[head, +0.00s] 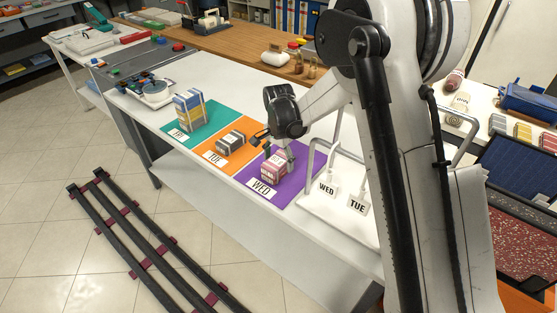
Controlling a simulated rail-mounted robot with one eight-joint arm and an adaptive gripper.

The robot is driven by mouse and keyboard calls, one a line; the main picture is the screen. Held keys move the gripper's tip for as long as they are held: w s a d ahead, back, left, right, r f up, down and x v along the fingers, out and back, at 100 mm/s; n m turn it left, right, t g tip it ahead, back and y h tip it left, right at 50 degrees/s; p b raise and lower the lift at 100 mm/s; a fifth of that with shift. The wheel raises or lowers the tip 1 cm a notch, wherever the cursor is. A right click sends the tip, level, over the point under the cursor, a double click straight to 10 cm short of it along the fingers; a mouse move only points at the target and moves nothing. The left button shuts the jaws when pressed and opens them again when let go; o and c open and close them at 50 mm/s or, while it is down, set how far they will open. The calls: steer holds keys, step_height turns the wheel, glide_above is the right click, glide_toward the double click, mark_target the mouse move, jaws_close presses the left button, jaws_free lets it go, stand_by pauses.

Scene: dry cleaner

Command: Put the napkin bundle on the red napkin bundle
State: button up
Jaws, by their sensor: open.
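A red-and-white napkin bundle (274,170) sits on the purple mat (291,191) behind a "WED" label. A grey napkin bundle (231,141) sits on the orange mat (208,150) behind a "TUE" label. A taller stack of blue, yellow and grey napkin bundles (189,110) stands on the teal mat (214,117). My gripper (277,153) is open, pointing down just above and behind the red bundle. Its fingers look empty. I cannot tell whether a fingertip touches the red bundle, and my wrist hides part of the table behind it.
A white rack with "WED" and "TUE" tags (328,187) stands right of the purple mat, close to my arm. More rolled and folded cloths (499,125) lie on a right-hand table. The front table edge is clear.

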mark_target(278, 159)
steer(key=shift+r, duration=0.1)
step_height(278, 159, up, 12)
steer(key=s+d+r+n+t, duration=0.2)
steer(key=s+d+r, duration=0.5)
steer(key=r, duration=0.3)
steer(key=s+d+r+n+t, duration=0.1)
steer(key=s+d+r+n, duration=0.2)
steer(key=s, duration=0.5)
steer(key=s+d+r+t, duration=0.2)
steer(key=s+d, duration=0.4)
steer(key=s, duration=0.1)
steer(key=s+d+f+n+t, duration=0.1)
steer(key=s+d, duration=0.1)
steer(key=s, duration=0.3)
steer(key=s+d+f+n+t, duration=0.1)
steer(key=s+d, duration=0.1)
steer(key=s, duration=0.3)
steer(key=shift+s+f+n, duration=0.3)
steer(key=shift+s, duration=0.05)
